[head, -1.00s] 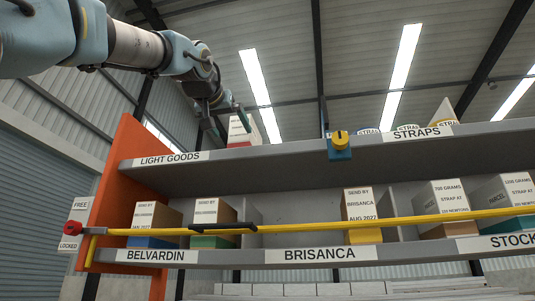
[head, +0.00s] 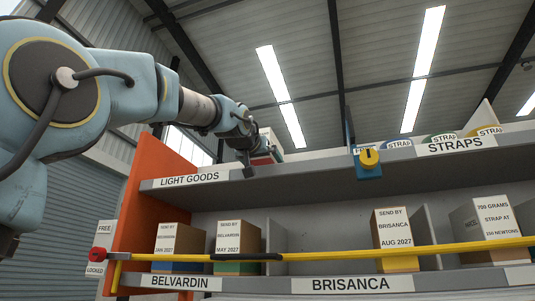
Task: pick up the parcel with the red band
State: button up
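A yellow bar (head: 345,254) with a black handle crosses the lower shelf's front; its red end (head: 98,254) is by LOCKED. Boxes (head: 180,240) stand behind it. A blue block with a yellow knob (head: 369,157) sits on the upper edge, left of the straps (head: 440,139).

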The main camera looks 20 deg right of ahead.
jog(key=shift+w+d, duration=0.1)
jog(key=c, duration=1.5)
jog(key=shift+r, duration=0.2)
